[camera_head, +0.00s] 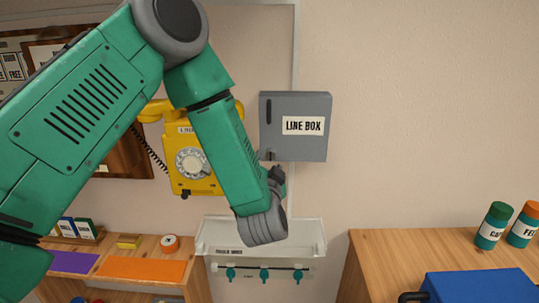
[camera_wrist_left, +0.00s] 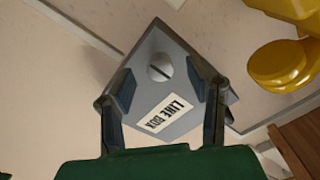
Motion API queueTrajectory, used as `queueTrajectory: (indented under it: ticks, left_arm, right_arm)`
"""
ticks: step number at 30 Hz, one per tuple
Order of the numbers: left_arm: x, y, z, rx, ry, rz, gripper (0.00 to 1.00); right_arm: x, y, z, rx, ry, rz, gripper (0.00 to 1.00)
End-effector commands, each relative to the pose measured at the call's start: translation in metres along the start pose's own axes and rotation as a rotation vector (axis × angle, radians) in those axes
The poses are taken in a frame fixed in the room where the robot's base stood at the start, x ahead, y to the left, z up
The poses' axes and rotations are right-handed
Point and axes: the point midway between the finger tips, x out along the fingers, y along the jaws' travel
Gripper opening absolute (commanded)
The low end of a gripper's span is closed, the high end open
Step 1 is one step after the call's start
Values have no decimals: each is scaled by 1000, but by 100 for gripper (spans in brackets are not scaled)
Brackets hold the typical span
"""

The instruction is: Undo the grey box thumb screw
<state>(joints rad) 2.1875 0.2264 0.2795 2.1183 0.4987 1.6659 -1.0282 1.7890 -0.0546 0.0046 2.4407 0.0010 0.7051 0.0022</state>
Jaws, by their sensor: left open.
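The grey box (camera_head: 315,148), labelled LINE BOX, is on the wall right of the yellow phone in the head view. In the left wrist view the box (camera_wrist_left: 178,42) appears tilted, its label upside down. Its round, slotted thumb screw (camera_wrist_left: 160,67) is light grey and sits on the labelled face. My left gripper (camera_head: 273,168) is just below the box's lower left corner in the head view. In the wrist view its open fingers (camera_wrist_left: 161,88) frame the screw, one on each side, with a gap visible. I cannot tell their depth from it. My right gripper is out of view.
A yellow dial phone (camera_head: 190,160) hangs close left, partly behind my left arm. A wooden desk (camera_head: 385,245) at right holds a blue case (camera_head: 480,285) and two jars. The wall right of the box is clear.

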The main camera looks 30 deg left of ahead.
Motion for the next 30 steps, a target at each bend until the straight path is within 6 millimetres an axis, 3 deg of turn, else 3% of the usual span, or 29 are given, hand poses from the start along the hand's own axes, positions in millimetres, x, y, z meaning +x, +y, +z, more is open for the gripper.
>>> queueTrajectory:
  ticks: [7, 19, 23, 30]
  left_arm:
    - [32, 2, -3, 3, 1, -1, 46]
    - [40, 1, -1, 2, 1, 1, 46]
    - [40, 0, 0, 2, 0, 2, 0]
    - [40, 2, 1, 0, -3, 2, 0]
  right_arm:
    - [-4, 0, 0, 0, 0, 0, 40]
    - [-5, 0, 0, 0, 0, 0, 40]
    - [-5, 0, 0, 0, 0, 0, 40]
    - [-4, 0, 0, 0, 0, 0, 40]
